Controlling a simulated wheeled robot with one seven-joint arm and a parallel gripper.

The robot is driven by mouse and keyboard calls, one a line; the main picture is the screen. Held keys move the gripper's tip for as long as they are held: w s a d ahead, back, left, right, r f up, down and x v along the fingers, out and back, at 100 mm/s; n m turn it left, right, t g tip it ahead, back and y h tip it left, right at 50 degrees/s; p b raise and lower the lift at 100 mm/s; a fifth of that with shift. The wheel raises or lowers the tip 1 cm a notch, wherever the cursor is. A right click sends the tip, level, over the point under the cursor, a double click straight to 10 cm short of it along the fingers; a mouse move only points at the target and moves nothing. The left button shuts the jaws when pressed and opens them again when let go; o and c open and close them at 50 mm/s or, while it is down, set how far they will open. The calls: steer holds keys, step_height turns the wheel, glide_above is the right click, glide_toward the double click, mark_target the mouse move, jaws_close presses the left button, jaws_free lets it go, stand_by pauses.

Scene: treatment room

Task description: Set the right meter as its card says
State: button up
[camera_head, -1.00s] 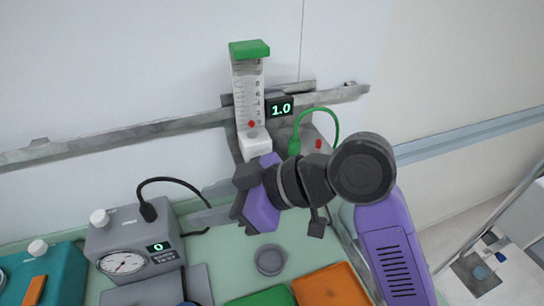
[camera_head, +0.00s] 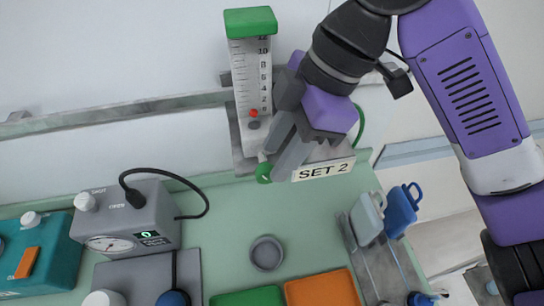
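The right meter (camera_head: 250,75) is an upright clear flow tube with a green cap and a number scale on the wall rail. Its red ball (camera_head: 253,113) sits low, near the 2 mark. A green knob (camera_head: 264,173) shows below the tube. A card (camera_head: 323,171) beside it reads "SET 2". My gripper (camera_head: 275,165) reaches in from the upper right, its grey fingers apart and their tips close beside the knob. I cannot tell whether they touch it. The small number display seen earlier is hidden behind my arm.
A grey gauge box (camera_head: 125,222) with a dial and a 0 display stands left. A teal box (camera_head: 38,252) is at far left. A round grey cup (camera_head: 267,253), a green tray (camera_head: 247,297) and an orange tray (camera_head: 322,290) lie in front. Blue and grey clips (camera_head: 401,210) hang right.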

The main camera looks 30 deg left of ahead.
mark_target(269, 168)
steer(key=shift+x, duration=1.95)
jaws_close()
